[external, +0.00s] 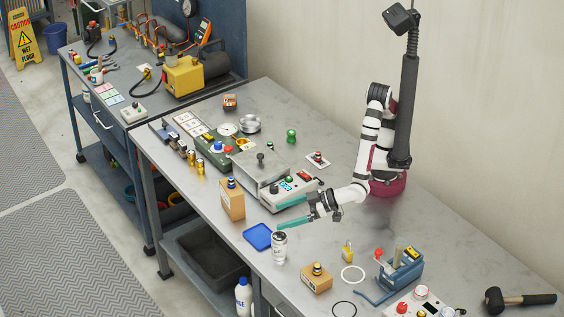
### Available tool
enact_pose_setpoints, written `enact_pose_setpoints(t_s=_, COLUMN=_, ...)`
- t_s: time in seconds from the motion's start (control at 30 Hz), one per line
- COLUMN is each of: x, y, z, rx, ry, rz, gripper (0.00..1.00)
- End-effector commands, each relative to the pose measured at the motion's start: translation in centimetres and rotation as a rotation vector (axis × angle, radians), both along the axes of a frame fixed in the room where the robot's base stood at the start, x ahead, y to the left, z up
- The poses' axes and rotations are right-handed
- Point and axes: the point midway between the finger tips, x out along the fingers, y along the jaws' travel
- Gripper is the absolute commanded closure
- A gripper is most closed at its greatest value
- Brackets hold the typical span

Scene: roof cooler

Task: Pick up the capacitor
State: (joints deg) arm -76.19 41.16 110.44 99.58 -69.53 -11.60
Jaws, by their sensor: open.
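A silver-white cylinder with a dark top (279,248), which looks like the capacitor, stands upright near the front edge of the bench. My gripper (281,212) is open, with its two teal fingers apart and pointing left. It is above and slightly right of the cylinder in the picture. The fingers hold nothing that I can see. The lower fingertip shows close above the cylinder's top; I cannot tell the height gap from this single view.
A blue pad (258,236) lies left of the cylinder. A cardboard box (231,203) stands farther left, and another box (316,279) stands to the right. A metal control box (285,191) is behind the fingers. A blue fixture (401,271) and a mallet (520,299) are at right.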

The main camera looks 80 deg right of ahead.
Motion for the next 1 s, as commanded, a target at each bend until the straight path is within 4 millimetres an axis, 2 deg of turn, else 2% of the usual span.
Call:
enact_pose_setpoints(t_s=0.03, x=0.0, y=-0.1, z=-2.8, rx=-0.010, ry=0.001, rz=0.000, gripper=0.02)
enact_pose_setpoints(t_s=0.1, x=0.0, y=-0.1, z=-6.0, rx=-0.007, ry=0.002, rz=0.000, gripper=0.02)
enact_pose_setpoints(t_s=0.2, x=0.1, y=-0.1, z=-9.4, rx=-0.002, ry=0.001, rz=0.000, gripper=0.02)
enact_pose_setpoints(t_s=0.3, x=0.2, y=0.0, z=-11.0, rx=0.002, ry=0.000, rz=-0.001, gripper=0.02)
enact_pose_setpoints(t_s=0.6, x=4.3, y=0.7, z=-12.8, rx=0.004, ry=0.000, rz=-0.003, gripper=0.02)
enact_pose_setpoints(t_s=0.87, x=4.7, y=0.7, z=-13.0, rx=0.004, ry=0.001, rz=-0.002, gripper=0.02)
enact_pose_setpoints(t_s=1.0, x=4.7, y=0.8, z=-13.0, rx=0.004, ry=0.001, rz=-0.002, gripper=0.24)
